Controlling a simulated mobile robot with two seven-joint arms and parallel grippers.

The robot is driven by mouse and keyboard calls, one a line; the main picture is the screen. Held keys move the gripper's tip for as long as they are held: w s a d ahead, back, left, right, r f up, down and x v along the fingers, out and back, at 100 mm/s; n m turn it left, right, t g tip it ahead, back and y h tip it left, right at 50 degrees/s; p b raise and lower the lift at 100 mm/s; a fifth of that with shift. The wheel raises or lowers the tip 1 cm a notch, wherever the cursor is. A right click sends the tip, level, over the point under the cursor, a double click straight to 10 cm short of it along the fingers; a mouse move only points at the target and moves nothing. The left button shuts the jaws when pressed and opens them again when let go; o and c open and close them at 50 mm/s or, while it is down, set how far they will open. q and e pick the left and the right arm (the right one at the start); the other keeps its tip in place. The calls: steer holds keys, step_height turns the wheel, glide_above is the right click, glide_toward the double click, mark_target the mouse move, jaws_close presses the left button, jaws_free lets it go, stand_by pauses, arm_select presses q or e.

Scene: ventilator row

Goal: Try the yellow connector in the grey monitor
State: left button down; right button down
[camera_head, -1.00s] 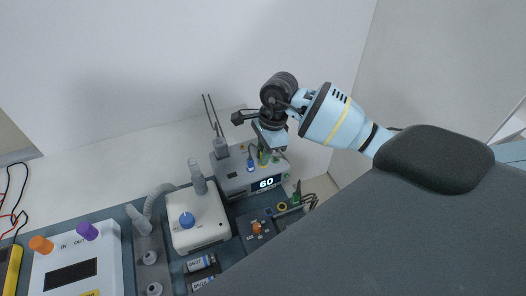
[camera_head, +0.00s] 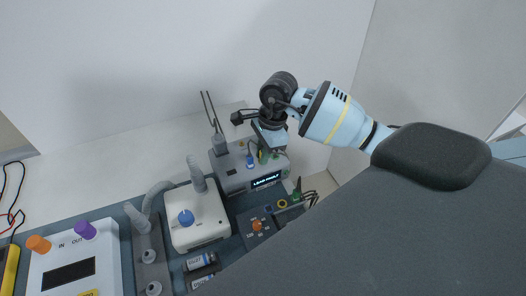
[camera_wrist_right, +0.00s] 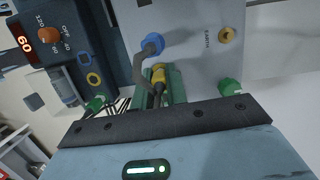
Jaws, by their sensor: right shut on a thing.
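The grey monitor (camera_head: 228,172) stands at the back against the wall. Its lit display (camera_head: 266,181) appears to read LEAD FAULT. My right gripper (camera_head: 267,147) is over its right part, shut on the yellow connector (camera_wrist_right: 158,74), which is at the monitor's face in the right wrist view (camera_wrist_right: 195,55). I cannot tell how deep it sits. A blue connector (camera_wrist_right: 152,45) with a grey lead is plugged in beside it. The fingers partly hide the yellow connector. My left gripper is not in view.
A yellow-ringed port marked EARTH (camera_wrist_right: 225,35) and a green connector (camera_wrist_right: 230,87) are close by on the monitor. A dark box with an orange knob (camera_head: 257,226) stands in front. A white unit with a blue knob (camera_head: 187,219) and grey hose is left of it.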

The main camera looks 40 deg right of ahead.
steer(key=c, duration=1.3)
jaws_free()
steer(key=shift+s+d+r, duration=0.1)
steer(key=shift+d+r, duration=0.15)
steer(key=shift+r, duration=1)
steer(key=shift+d+r, duration=0.3)
steer(key=shift+r, duration=1)
steer(key=shift+s+d+r, duration=0.1)
steer(key=shift+d+r, duration=0.15)
steer(key=shift+r, duration=1)
